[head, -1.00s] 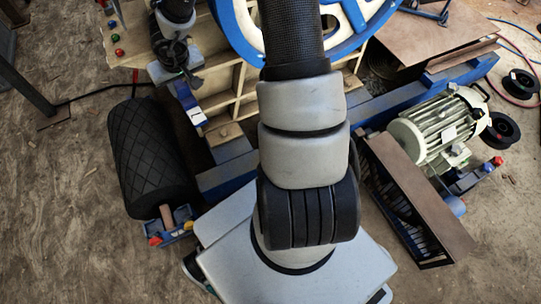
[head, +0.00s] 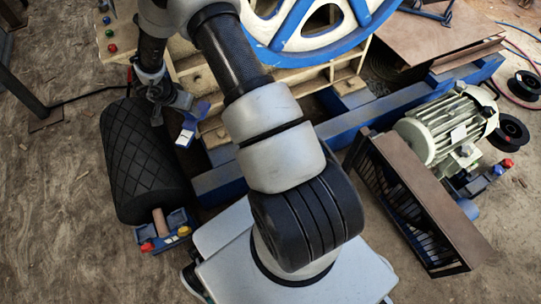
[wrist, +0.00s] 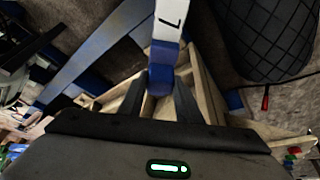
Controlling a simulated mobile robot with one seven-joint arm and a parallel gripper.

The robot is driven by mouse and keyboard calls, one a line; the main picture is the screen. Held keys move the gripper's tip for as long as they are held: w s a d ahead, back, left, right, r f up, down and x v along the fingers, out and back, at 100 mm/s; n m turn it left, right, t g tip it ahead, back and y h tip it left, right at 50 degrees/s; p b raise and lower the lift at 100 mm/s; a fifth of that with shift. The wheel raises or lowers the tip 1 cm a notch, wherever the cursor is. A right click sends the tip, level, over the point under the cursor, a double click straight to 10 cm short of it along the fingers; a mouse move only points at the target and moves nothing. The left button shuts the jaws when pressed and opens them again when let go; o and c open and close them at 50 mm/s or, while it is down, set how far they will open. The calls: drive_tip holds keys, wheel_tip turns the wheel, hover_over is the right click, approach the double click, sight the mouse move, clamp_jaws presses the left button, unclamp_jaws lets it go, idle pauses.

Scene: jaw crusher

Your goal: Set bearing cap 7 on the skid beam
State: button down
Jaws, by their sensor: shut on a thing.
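Bearing cap 7 (wrist: 168,22) is a small blue and white block with a black 7 on its white face. My gripper (wrist: 160,97) is shut on its blue end. In the head view the cap (head: 188,127) hangs from my gripper (head: 175,101), beside the black drum's upper right. The blue skid beam (head: 222,182) runs diagonally below and to the right of the cap. It also shows in the wrist view (wrist: 88,57), left of the cap. The cap appears to be held above the beam level; the exact gap cannot be told.
The cream ribbed crusher body (head: 213,125) is close on the right, with a blue flywheel (head: 300,30) above. A green-grey motor (head: 445,128) and brown guard (head: 420,200) sit to the right.

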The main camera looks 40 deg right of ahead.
drive_tip(key=shift+s+d+f+m+g+h+b, duration=0.15)
drive_tip(key=shift+s+d+f+m+g+b, duration=0.8)
drive_tip(key=shift+f, duration=4.55)
drive_tip(key=shift+s+d+f+m+g+h+b, duration=0.15)
drive_tip(key=shift+s+d+f+m, duration=1.5)
drive_tip(key=shift+f, duration=3.85)
drive_tip(key=shift+s+d+f+m+g+h+b, duration=0.1)
drive_tip(key=shift+s+d+f+m+g+b, duration=0.55)
drive_tip(key=shift+f+m, duration=3.05)
wheel_tip(320, 180, down, 4)
drive_tip(key=n, duration=0.3)
drive_tip(key=shift+r+n, duration=0.25)
drive_tip(key=shift+n, duration=0.05)
drive_tip(key=shift+s, duration=0.1)
drive_tip(key=c, duration=1.7)
unclamp_jaws()
drive_tip(key=shift+f, duration=0.2)
drive_tip(key=o, duration=0.4)
